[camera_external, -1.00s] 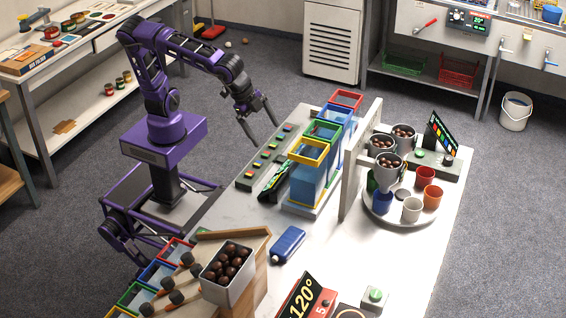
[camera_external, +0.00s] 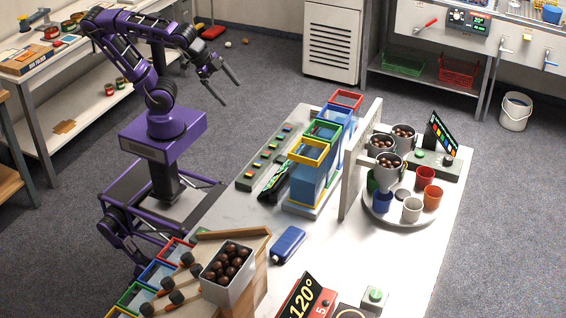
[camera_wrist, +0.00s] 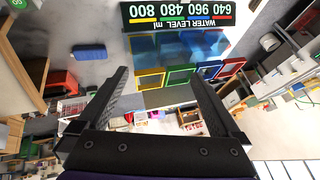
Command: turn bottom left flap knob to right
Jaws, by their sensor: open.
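Several dark round knobs on short wooden stems stand along the wooden chute (camera_external: 255,243) at the bottom left of the external view. The lowest, leftmost knob (camera_external: 147,309) is near the bottom edge. The other knobs (camera_external: 187,259) sit above and right of it. I cannot make out the flaps. In the wrist view my gripper (camera_wrist: 160,78) also shows open with nothing between the fingers. I cannot identify a knob there.
A metal bin of chestnuts (camera_external: 229,277) stands beside the knobs. Coloured frames (camera_external: 165,263) line the chute's left. A blue bottle (camera_external: 288,244) lies on the table, with tall colour-rimmed water tanks (camera_external: 310,183) behind. A turntable (camera_external: 400,217) with cups stands right.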

